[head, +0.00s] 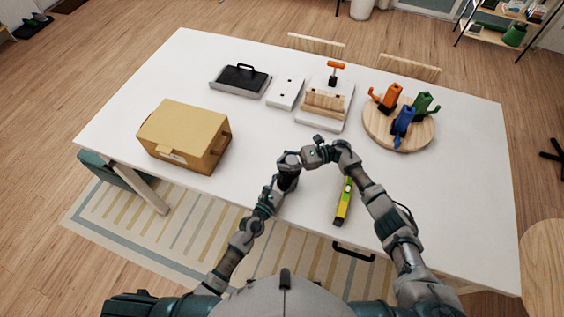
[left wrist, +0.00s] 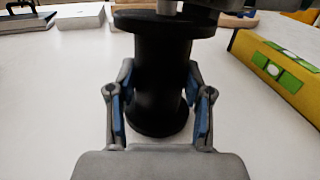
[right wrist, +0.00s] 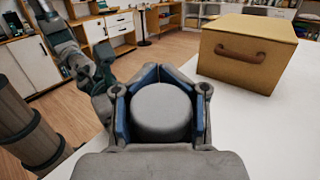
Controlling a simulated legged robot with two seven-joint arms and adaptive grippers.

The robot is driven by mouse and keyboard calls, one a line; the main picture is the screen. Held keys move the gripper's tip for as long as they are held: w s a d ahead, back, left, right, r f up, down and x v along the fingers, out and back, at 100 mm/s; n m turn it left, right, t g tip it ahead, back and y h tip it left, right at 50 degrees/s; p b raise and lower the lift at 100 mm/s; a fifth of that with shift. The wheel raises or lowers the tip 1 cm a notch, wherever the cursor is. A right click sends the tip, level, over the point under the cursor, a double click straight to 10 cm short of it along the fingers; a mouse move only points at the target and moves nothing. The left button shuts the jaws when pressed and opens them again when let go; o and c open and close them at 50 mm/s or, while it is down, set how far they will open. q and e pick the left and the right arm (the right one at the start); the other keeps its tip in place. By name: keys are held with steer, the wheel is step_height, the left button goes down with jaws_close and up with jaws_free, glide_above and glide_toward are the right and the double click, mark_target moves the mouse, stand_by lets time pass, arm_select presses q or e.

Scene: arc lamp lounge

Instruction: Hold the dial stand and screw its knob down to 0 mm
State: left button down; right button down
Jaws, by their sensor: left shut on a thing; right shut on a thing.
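The dial stand (left wrist: 160,75) is a black spool-shaped body with a wide round base, upright on the white table. In the left wrist view my left gripper (left wrist: 160,105) is shut around its narrower middle, one finger on each side. The knob (right wrist: 161,112) is a pale grey round cap. In the right wrist view my right gripper (right wrist: 160,85) is shut on it from both sides. In the head view the right gripper (head: 315,152) is above the left one, and the arms mostly hide the stand. No dial reading is legible.
A yellow-green level (head: 343,203) lies right of the stand. A cardboard box (head: 185,136) stands at the left.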

steer(key=shift+d+n+g+h, duration=0.2)
steer(key=shift+n+g+h, duration=0.3)
steer(key=shift+n+g, duration=0.65)
stand_by(2.3)
steer(key=shift+s+r+g+h, duration=0.15)
steer(key=shift+g+h, duration=0.15)
steer(key=shift+g, duration=0.35)
stand_by(1.7)
steer(key=c, duration=0.9)
jaws_free()
steer(key=shift+a, duration=0.1)
step_height(320, 180, up, 10)
steer(key=shift+f, duration=0.1)
